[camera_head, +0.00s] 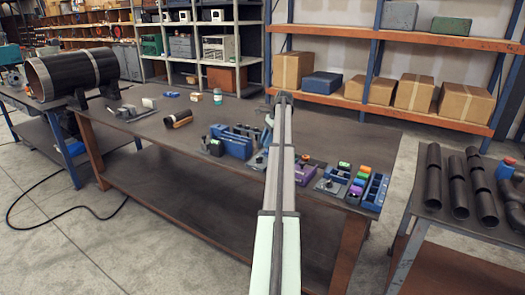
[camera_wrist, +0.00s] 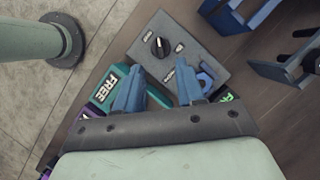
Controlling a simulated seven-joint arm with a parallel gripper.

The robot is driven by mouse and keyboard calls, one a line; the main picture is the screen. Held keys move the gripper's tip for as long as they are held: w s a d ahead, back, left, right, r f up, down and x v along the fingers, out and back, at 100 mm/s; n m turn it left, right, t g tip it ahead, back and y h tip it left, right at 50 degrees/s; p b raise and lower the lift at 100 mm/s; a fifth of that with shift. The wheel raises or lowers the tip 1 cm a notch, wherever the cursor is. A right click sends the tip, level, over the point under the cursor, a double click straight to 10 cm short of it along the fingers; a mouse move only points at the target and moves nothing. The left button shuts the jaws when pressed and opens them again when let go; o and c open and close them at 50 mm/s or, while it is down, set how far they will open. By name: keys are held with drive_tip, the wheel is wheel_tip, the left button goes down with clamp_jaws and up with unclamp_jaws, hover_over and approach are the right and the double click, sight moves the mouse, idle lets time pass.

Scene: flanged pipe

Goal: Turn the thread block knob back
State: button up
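A black round knob (camera_wrist: 160,46) with a pale pointer line sits on a grey block (camera_wrist: 200,58) with small pale labels, seen in the wrist view. I take this to be the thread block and its knob. My gripper (camera_wrist: 158,88) has two blue fingers, apart and with nothing between them. In the wrist view the fingertips appear below the knob, over the near part of the block; the height gap cannot be told. In the head view my own arm hides most of the gripper and the spot under it.
A green block marked FREE (camera_wrist: 104,92) lies left of the fingers. Blue fixtures (camera_wrist: 277,66) stand to the right. In the head view, the workbench (camera_head: 150,150) holds a blue fixture (camera_head: 236,145) and coloured blocks (camera_head: 358,184). The bench's front edge is close.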

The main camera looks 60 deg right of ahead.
drive_tip(key=v, duration=0.6)
drive_tip(key=shift+r, duration=0.2)
idle(0.4)
